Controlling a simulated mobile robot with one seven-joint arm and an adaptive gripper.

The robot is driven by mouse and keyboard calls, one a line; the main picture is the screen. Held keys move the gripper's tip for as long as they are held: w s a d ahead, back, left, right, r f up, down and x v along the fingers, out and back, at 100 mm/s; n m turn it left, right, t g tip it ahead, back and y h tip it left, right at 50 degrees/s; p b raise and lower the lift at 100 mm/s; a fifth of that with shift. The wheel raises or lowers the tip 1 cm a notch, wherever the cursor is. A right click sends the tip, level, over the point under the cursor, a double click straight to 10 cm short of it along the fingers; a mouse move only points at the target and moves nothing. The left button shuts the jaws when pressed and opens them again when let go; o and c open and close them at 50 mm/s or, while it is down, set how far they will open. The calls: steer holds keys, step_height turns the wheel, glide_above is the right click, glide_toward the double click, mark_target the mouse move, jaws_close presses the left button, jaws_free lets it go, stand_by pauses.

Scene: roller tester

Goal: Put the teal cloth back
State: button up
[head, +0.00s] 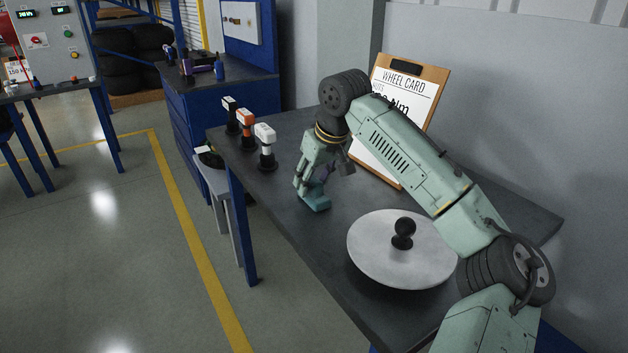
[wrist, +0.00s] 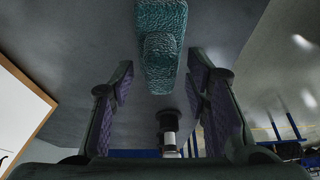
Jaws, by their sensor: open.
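The teal cloth (head: 316,203) lies as a small folded bundle on the dark bench top, in the middle of the head view. In the wrist view the cloth (wrist: 160,45) shows a knitted texture and a raised fold, at the top centre. My gripper (head: 311,187) points down just above the cloth. In the wrist view my gripper (wrist: 160,78) has its two purple-padded fingers spread to either side, with nothing between the pads. The cloth lies beyond the fingertips there. Whether the fingers touch it I cannot tell.
A round metal lid with a black knob (head: 385,257) sits on the bench (head: 305,262) nearer me. A wheel card clipboard (head: 433,85) leans behind my arm.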

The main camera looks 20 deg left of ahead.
steer(key=v, duration=1.2)
steer(key=shift+a, duration=0.15)
stand_by(0.8)
